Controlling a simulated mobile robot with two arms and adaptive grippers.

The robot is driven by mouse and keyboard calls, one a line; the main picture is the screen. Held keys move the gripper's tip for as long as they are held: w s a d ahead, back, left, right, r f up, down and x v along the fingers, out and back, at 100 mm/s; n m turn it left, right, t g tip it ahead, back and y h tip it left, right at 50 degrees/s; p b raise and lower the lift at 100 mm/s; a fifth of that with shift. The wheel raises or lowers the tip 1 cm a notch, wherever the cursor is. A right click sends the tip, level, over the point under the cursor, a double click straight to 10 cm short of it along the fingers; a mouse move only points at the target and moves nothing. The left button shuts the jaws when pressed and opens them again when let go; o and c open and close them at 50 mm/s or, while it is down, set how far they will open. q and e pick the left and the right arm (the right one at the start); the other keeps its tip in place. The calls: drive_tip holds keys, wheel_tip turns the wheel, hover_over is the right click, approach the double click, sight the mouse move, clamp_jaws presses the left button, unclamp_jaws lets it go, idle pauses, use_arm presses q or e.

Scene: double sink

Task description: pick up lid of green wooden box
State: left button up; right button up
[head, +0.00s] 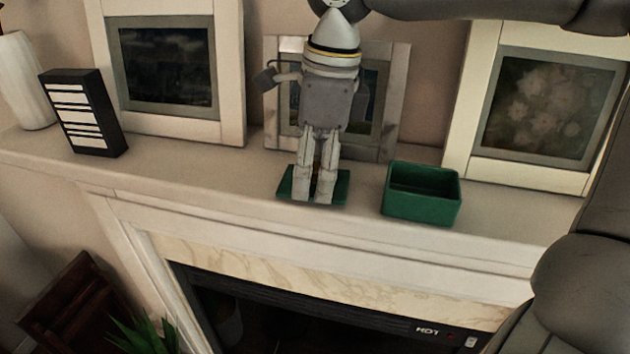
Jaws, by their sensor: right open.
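The green lid (341,185) lies flat on the pale mantel shelf, left of the green box. My right gripper (316,198) comes down from above, fingers pointing down, directly in front of the lid's middle. Its two fingers are open with a narrow gap. They hide the middle of the lid, and I cannot tell whether they touch it. Nothing shows held between them. The green box (420,208) stands uncovered on the shelf to the right, and its inside looks empty. My left gripper is not in view.
The mantel shelf (200,175) is narrow, with a front edge above a fireplace. Picture frames (455,150) lean along the wall behind. A black-and-white striped block (84,112) and white vase (25,85) stand at left. The shelf between block and lid is clear.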

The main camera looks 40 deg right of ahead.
drive_tip(key=shift+s+a, duration=0.1)
drive_tip(key=shift+s, duration=0.1)
drive_tip(key=c, duration=1)
drive_tip(key=shift+w+f, duration=0.1)
drive_tip(key=shift+f, duration=0.15)
drive_tip(key=shift+c, duration=1.2)
drive_tip(key=shift+r, duration=0.2)
clamp_jaws()
wheel_tip(320, 180, up, 17)
drive_tip(key=b, duration=0.3)
wheel_tip(320, 180, up, 11)
drive_tip(key=p, duration=0.7)
hover_over(314, 166)
